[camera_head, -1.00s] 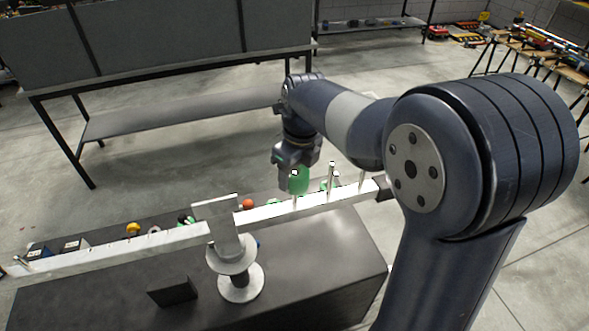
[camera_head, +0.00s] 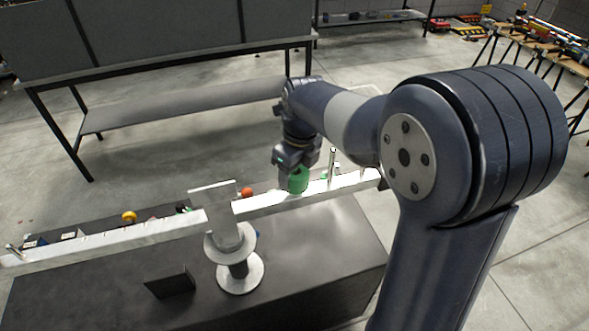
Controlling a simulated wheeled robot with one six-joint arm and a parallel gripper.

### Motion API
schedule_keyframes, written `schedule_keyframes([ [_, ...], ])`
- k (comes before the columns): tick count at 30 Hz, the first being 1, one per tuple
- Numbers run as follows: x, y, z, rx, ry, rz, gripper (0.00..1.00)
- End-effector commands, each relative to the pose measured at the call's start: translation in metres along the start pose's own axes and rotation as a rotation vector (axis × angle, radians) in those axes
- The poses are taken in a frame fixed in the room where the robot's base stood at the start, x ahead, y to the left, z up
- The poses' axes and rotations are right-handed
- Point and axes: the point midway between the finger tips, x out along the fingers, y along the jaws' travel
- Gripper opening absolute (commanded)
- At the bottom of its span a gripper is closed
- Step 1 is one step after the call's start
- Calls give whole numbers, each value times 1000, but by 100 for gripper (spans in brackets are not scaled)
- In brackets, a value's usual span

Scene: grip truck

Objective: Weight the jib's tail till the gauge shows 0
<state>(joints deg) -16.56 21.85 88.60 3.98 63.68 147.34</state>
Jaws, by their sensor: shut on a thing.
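A long pale jib beam (camera_head: 120,238) lies across a round-footed stand (camera_head: 240,272) on the dark bench (camera_head: 300,285). Upright pins rise from its right part; one pin (camera_head: 331,165) stands clear to the right of my gripper. My gripper (camera_head: 296,176) is shut on a green weight (camera_head: 297,182), held at the right part of the beam. The weight's lower edge meets the beam in this view; I cannot tell whether it rests there. The pin behind it is hidden. A dark plate (camera_head: 170,283) stands on the bench; I cannot read a gauge value.
An orange ball-like piece (camera_head: 246,192) and a yellow piece (camera_head: 129,216) lie behind the beam, with small dark blocks at the left. A grey table (camera_head: 170,65) stands behind. The bench front is mostly clear.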

Motion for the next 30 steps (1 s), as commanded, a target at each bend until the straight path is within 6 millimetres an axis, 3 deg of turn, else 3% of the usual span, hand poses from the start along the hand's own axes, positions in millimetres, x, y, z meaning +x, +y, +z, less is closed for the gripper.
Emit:
schedule_keyframes([
  [18, 27, 1, -4, 0, 6, 4, 34],
  [30, 31, 1, -5, 0, 9, 5, 34],
])
